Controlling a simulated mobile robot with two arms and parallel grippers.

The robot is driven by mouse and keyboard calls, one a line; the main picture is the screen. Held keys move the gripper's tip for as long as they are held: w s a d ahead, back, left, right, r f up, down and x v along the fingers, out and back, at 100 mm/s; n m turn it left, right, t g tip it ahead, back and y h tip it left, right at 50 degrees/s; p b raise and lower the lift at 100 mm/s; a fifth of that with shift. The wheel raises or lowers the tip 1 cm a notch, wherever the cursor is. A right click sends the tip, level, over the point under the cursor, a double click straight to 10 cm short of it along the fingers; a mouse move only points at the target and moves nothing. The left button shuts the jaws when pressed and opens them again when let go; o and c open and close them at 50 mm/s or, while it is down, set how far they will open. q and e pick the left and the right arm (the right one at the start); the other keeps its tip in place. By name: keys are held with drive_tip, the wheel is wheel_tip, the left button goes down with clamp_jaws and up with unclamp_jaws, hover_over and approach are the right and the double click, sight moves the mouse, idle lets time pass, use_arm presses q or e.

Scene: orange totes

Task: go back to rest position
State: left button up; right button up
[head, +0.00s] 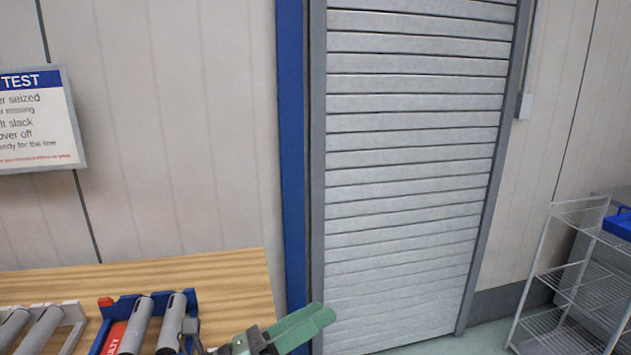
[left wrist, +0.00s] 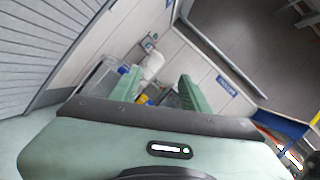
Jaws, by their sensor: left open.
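My left gripper (head: 316,318) shows at the bottom middle of the head view, its green fingers pointing to the right. It is past the right edge of the wooden table, in front of the shutter door. In the left wrist view the two green fingers (left wrist: 157,88) stand apart with nothing between them. The gripper is open and empty. My right gripper is in neither view.
The wooden table (head: 190,268) at lower left bears a blue tray (head: 122,305) and a pale tray (head: 72,318), both holding grey rollers. A grey shutter door (head: 415,150) stands ahead. A wire rack (head: 545,265) with a blue bin (head: 619,222) is at right.

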use_arm(q)
drive_tip(key=w+a+f+n+t+y, duration=0.2)
drive_tip(key=a+n+t+y, duration=0.35)
drive_tip(key=n, duration=0.55)
drive_tip(key=w+a+f+n+t+y, duration=0.2)
drive_tip(key=a+n+t+y, duration=0.35)
drive_tip(key=n, duration=0.55)
drive_tip(key=s+a+f+n+g+y, duration=0.4)
drive_tip(key=a+f+n+g+y, duration=0.1)
drive_tip(key=a+f+n+y, duration=0.3)
drive_tip(key=s+f+n+g, duration=0.55)
drive_tip(key=s+f, duration=0.45)
drive_tip(key=s, duration=0.2)
drive_tip(key=s+f+n+g, duration=0.4)
drive_tip(key=s+f+g, duration=0.4)
drive_tip(key=s, duration=0.5)
drive_tip(key=s+f+x, duration=0.1)
drive_tip(key=s+x, duration=0.2)
drive_tip(key=x, duration=1)
drive_tip(key=s+d+x, duration=0.1)
drive_tip(key=s+x, duration=0.1)
drive_tip(key=x, duration=1.2)
drive_tip(key=s+a+f, duration=0.2)
drive_tip(key=s+f, duration=0.6)
drive_tip(key=s, duration=0.1)
drive_tip(key=s+a+f+g, duration=0.1)
drive_tip(key=s+a+f, duration=0.1)
drive_tip(key=s+f, duration=0.6)
drive_tip(key=shift+s, duration=0.4)
